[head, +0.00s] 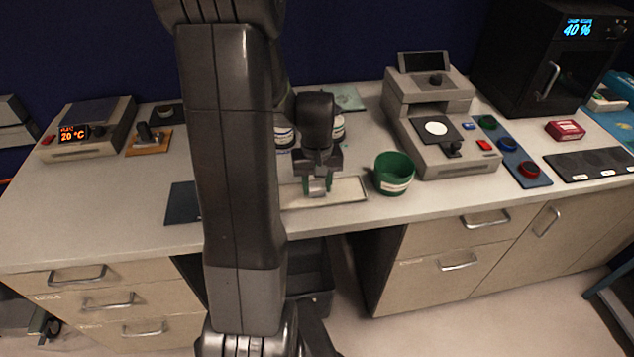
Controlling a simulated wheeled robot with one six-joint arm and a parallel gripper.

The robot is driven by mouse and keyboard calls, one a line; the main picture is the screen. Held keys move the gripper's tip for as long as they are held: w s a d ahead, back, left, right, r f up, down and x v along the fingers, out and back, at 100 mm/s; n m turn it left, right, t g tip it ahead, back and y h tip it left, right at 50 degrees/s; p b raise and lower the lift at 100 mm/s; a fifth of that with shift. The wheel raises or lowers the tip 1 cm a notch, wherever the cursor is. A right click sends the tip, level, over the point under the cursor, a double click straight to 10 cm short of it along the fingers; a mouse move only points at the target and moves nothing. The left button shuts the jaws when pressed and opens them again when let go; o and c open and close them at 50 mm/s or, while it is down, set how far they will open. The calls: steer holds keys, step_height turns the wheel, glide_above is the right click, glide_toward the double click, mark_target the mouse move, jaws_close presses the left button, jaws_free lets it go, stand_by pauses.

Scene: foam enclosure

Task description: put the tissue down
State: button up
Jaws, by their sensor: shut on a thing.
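My gripper (318,187) points down over a shallow pale tray (350,190) near the bench's front edge, in the middle of the head view. Its green-tipped fingers are shut on a small pale piece between them, which looks like the tissue (317,187). The tissue is mostly hidden by the fingers. I cannot tell whether it touches the tray or hangs just above it. My arm hides the left end of the tray.
A green cup (394,174) stands close right of the tray. White-labelled containers (284,136) stand behind the gripper. A grey instrument (432,125) is further right, a dark plate (183,203) left. Bare bench (110,205) lies at far left.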

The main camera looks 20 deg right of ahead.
mark_target(317, 186)
steer(key=o, duration=0.6)
steer(key=shift+f, duration=0.2)
steer(key=o, duration=0.4)
steer(key=shift+o, duration=0.2)
steer(key=shift+r, duration=0.15)
step_height(317, 186, up, 12)
steer(key=shift+r, duration=0.1)
